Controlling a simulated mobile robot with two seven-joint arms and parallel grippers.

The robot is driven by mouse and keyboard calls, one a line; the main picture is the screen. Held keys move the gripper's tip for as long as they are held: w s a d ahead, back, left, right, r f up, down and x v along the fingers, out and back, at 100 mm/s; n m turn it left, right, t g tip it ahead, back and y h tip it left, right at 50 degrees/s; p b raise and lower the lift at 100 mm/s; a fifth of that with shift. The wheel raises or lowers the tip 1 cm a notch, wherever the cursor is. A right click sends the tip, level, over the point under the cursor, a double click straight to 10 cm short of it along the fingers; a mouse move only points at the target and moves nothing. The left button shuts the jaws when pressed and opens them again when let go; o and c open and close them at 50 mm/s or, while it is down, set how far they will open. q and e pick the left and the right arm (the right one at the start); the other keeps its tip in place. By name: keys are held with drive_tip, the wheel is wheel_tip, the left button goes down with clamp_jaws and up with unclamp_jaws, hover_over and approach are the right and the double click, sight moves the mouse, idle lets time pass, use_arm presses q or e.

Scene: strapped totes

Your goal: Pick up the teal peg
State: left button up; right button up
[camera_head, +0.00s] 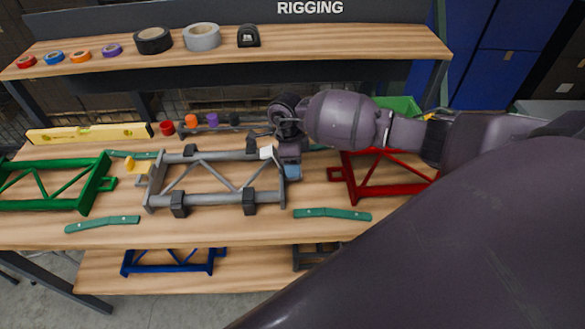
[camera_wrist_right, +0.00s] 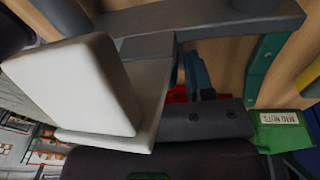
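I cannot pick out a clear teal peg. A small blue piece (camera_head: 291,172) shows just below my right gripper (camera_head: 276,154), at the right end of the grey frame (camera_head: 215,157). A blue piece (camera_wrist_right: 197,72) also shows in the right wrist view, partly hidden; I cannot tell whether it is a peg. My right gripper's pale pads (camera_wrist_right: 85,90) fill the left of that view, close to the grey frame's bar. Whether the pads are apart or hold anything is not clear. My left gripper is not in view.
Teal flat bars (camera_head: 102,223) lie on the table, one (camera_head: 332,214) right of the grey frame. A green frame (camera_head: 50,185) stands left and a red frame (camera_head: 385,177) right. Coloured knobs (camera_head: 191,121) and a yellow level (camera_head: 90,133) lie behind. Tape rolls (camera_head: 153,40) sit on the shelf.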

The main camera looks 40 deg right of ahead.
drive_tip(key=c, duration=0.7)
drive_tip(key=shift+o, duration=0.2)
wheel_tip(320, 180, up, 19)
drive_tip(key=shift+f, duration=0.1)
drive_tip(key=shift+c, duration=0.3)
wheel_tip(320, 180, up, 6)
drive_tip(key=p, duration=0.2)
drive_tip(key=shift+p, duration=0.3)
